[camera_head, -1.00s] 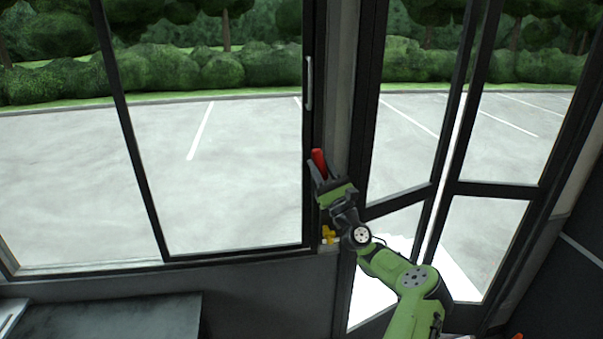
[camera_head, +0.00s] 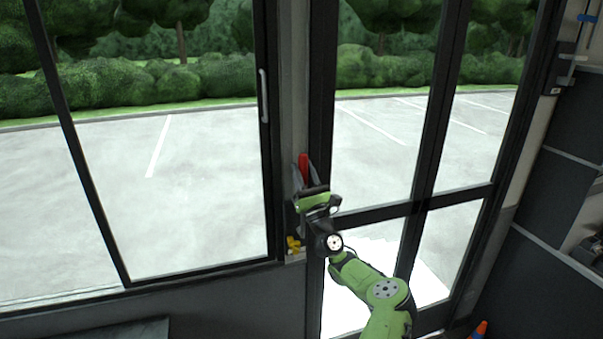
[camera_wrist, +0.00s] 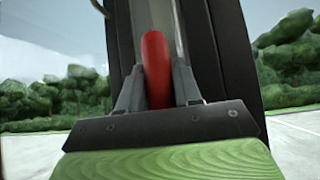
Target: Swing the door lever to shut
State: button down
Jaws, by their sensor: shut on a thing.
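The door lever has a red handle (camera_head: 304,168) on the post between the side window and the door. In the wrist view the red handle (camera_wrist: 156,70) stands upright between my two fingers. My gripper (camera_head: 305,172) is shut on it, one finger on each side. The lever's base is hidden behind my gripper. The glass door (camera_head: 418,150) has dark frames, and its panels look nearly in line with each other.
A yellow fitting (camera_head: 293,245) sits on the post just below my gripper. A white vertical grab bar (camera_head: 264,96) is on the window frame to the left. An orange cone (camera_head: 480,329) stands on the floor at the lower right.

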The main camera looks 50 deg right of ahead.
jog(key=c, duration=1.2)
grip_release()
jog(key=shift+s+d, duration=0.15)
jog(key=o, duration=0.3)
jog(key=shift+d, duration=0.1)
jog(key=shift+o, duration=0.2)
jog(key=shift+f, duration=0.15)
jog(key=b+v, duration=0.2)
jog(key=v, duration=1.3)
jog(key=shift+s+a+f, duration=0.15)
jog(key=shift+s+a, duration=0.05)
jog(key=shift+s, duration=0.1)
